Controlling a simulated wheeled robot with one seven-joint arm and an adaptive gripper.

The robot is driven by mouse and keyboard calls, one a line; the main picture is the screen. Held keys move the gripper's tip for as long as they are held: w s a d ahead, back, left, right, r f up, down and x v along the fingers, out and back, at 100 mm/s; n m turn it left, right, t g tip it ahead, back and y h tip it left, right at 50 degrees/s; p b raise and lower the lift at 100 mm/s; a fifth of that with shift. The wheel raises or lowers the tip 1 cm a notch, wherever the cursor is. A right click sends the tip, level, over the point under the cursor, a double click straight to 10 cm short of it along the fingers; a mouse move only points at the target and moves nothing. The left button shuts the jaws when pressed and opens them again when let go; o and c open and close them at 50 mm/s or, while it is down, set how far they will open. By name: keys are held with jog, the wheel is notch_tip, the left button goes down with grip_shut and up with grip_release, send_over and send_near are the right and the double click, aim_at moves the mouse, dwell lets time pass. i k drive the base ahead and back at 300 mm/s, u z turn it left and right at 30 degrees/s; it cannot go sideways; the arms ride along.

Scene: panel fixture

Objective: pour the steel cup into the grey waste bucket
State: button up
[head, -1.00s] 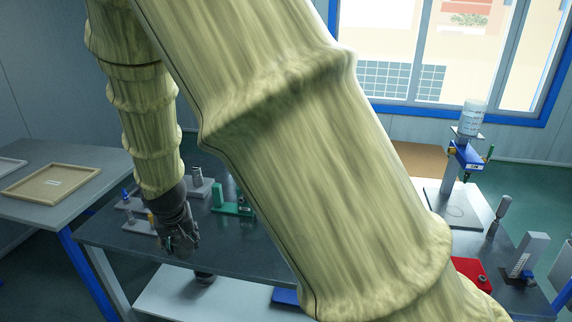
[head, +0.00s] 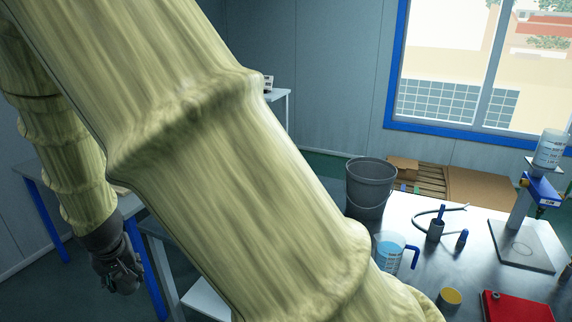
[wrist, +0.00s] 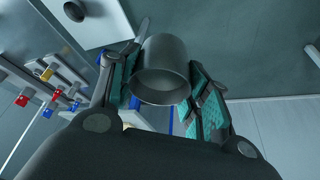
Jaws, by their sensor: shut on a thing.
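The grey waste bucket (head: 368,190) stands at the far left corner of the steel table in the head view, to the right of my arm. My gripper (head: 122,276) is at the left of the head view, well apart from the bucket. In the wrist view, its teal-padded fingers (wrist: 162,88) are shut on the steel cup (wrist: 160,70), one on each side. The cup's round opening faces the wrist camera, and its inside looks dull grey; I cannot tell what it holds. I cannot make out the cup in the head view.
A blue-handled jug (head: 391,252), a yellow-topped pot (head: 450,299), a dark holder (head: 435,231) and a red box (head: 517,308) stand on the table. A dispenser stand (head: 527,225) is at the right. My arm hides the middle of the head view.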

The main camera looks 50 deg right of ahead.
aim_at(368, 189)
jog(key=u, duration=1.9)
jog(key=k, duration=1.8)
jog(key=z, duration=2.15)
